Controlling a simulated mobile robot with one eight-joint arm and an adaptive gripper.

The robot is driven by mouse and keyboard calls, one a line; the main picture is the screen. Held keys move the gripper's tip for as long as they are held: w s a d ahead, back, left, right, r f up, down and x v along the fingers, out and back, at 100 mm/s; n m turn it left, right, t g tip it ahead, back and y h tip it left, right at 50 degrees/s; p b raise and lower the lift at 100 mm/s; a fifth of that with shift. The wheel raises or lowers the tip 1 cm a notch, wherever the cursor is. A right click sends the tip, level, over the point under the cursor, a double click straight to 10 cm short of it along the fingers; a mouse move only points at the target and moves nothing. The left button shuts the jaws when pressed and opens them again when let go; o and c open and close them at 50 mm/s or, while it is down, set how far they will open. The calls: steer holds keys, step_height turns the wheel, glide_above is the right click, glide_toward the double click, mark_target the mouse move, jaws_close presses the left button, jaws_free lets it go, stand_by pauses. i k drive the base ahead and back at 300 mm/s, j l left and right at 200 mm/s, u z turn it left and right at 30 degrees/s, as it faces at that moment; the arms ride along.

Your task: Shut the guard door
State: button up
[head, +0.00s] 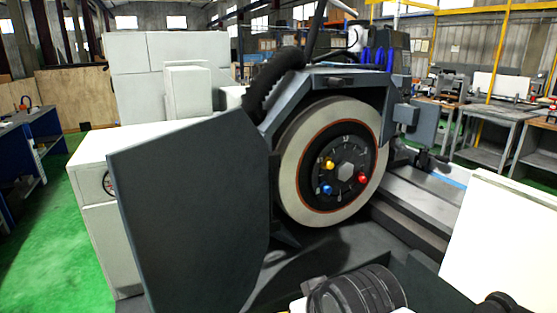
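The guard door (190,215) is a large, flat dark grey panel left of the grinding wheel in the head view. It stands swung open, angled out toward the viewer, with its right edge by the wheel housing (385,85). The grinding wheel (300,165) is uncovered at the front. Its dark hub (345,172) carries yellow, blue and red knobs. The door's hinge is not clearly visible, and I see no distinct handle on the face toward me. I cannot make out my gripper's fingers in this view.
A dark ribbed cylindrical part (358,292) shows at the bottom middle, below the wheel. A white panel (505,235) stands at the lower right. White machine cabinets (95,175) are behind the door. Green floor (45,240) is open at the left, beside a blue bench (30,150).

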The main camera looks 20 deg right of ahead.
mark_target(193, 200)
steer(key=j+u, duration=0.35)
steer(key=i+j+u, duration=0.15)
steer(key=j+u, duration=0.2)
steer(key=i+j+u, duration=0.15)
steer(key=j+u, duration=0.15)
steer(key=i+j+u, duration=0.15)
steer(key=j+u, duration=0.2)
steer(key=i+j+z, duration=0.25)
steer(key=j+z, duration=0.1)
steer(key=z, duration=0.4)
steer(key=i+j+z, duration=0.1)
steer(key=z, duration=0.4)
steer(key=j+z, duration=0.1)
steer(key=z, duration=0.35)
steer(key=j+z, duration=0.15)
steer(key=z, duration=0.35)
steer(key=j+z, duration=0.1)
steer(key=z, duration=0.4)
steer(key=j+u, duration=0.25)
steer(key=j, duration=0.2)
steer(key=i, duration=0.05)
